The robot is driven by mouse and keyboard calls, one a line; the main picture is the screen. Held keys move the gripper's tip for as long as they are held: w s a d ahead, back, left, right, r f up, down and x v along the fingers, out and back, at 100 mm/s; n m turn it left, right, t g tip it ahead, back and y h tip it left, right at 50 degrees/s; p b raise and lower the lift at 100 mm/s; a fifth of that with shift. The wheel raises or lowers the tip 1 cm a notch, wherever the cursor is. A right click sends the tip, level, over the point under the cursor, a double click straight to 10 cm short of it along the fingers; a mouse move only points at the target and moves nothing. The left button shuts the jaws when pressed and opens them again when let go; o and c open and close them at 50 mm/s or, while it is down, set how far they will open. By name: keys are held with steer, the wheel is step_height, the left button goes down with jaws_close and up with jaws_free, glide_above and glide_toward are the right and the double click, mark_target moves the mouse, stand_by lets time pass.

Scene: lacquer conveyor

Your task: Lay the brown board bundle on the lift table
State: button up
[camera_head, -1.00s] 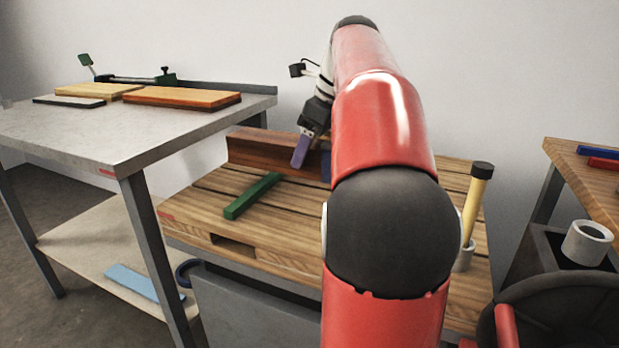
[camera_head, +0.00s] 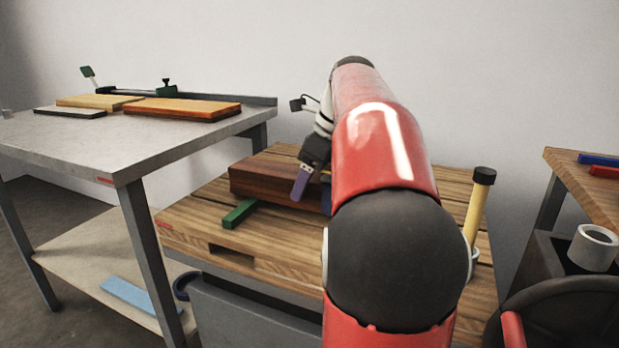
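The brown board bundle (camera_head: 262,180) is a long reddish-brown block over the slatted wooden platform (camera_head: 300,255), which I take to be the lift table. My gripper (camera_head: 312,190) is at the bundle's right part, with one purple finger in front of its near face. The other finger is mostly hidden, and the bundle moves along with the gripper, so it looks shut on it. A green bar (camera_head: 239,214) lies on the platform, its far part covered by the bundle. I cannot tell whether the bundle touches the bar. My arm hides the bundle's right end.
A grey worktable (camera_head: 150,150) at left carries boards (camera_head: 183,108) and a clamp fixture. A yellow-handled tool (camera_head: 478,210) stands at the platform's right. A wooden bench (camera_head: 580,180) and a grey ring (camera_head: 593,248) are at far right. The platform's front is clear.

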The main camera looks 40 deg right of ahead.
steer(key=shift+o, duration=1.4)
steer(key=shift+r, duration=0.1)
steer(key=p+v, duration=0.4)
steer(key=v, duration=0.8)
steer(key=shift+d+r, duration=0.1)
steer(key=s+a+f+n, duration=0.1)
steer(key=a+f+n, duration=0.3)
steer(key=a+n, duration=0.5)
steer(key=s+a+f+n+t+h, duration=0.1)
steer(key=s+a+f+n, duration=0.5)
steer(key=f+n, duration=0.4)
steer(key=s+a+f+n+h, duration=0.1)
steer(key=s+a+f+n, duration=0.5)
steer(key=a+f+n, duration=0.3)
steer(key=shift+s+f+n+t, duration=0.25)
steer(key=shift+f+n+t, duration=0.15)
steer(key=shift+n, duration=0.5)
